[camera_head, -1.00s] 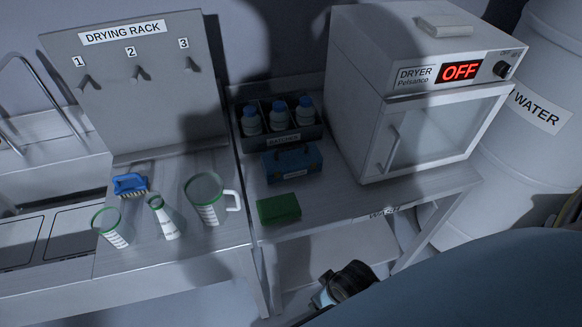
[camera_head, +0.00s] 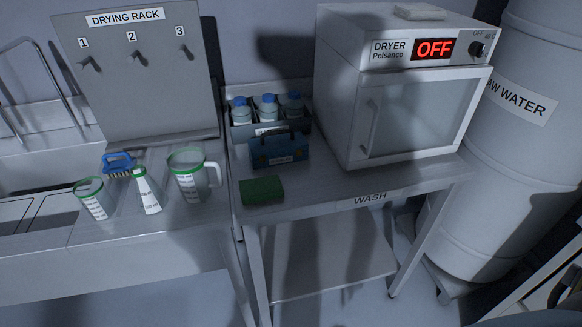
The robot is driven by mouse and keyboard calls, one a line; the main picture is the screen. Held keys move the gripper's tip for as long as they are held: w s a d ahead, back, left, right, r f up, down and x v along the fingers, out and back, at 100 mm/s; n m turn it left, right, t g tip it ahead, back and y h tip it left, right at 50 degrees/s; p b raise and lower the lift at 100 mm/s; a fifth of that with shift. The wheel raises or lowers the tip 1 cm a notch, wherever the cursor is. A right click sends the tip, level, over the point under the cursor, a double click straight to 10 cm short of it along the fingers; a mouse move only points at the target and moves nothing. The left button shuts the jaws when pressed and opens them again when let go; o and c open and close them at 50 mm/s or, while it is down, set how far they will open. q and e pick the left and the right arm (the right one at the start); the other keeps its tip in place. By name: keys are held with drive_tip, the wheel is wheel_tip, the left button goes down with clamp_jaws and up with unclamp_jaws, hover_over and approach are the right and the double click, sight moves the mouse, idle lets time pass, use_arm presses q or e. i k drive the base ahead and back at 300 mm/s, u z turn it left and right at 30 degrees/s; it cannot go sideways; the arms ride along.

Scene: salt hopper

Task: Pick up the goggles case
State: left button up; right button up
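A small blue case (camera_head: 265,158) with a dark carrying handle on top and a white label on its front stands on the wash table. It appears to be the goggles case, but its label is too small to read. It is upright, just in front of a dark bottle caddy (camera_head: 240,133) and behind a green block (camera_head: 261,190). Neither of my grippers is in view, and nothing touches the case.
The white dryer (camera_head: 345,100), reading OFF, stands right of the case. Measuring vessels, including a jug (camera_head: 190,182), and a blue brush (camera_head: 118,160) sit left, below the drying rack (camera_head: 135,95). A water barrel (camera_head: 500,180) stands at far right. The table front right of the green block is clear.

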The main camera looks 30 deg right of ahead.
sight(268, 150)
drive_tip(key=z, duration=0.45)
drive_tip(key=i, duration=0.9)
drive_tip(key=z, duration=0.5)
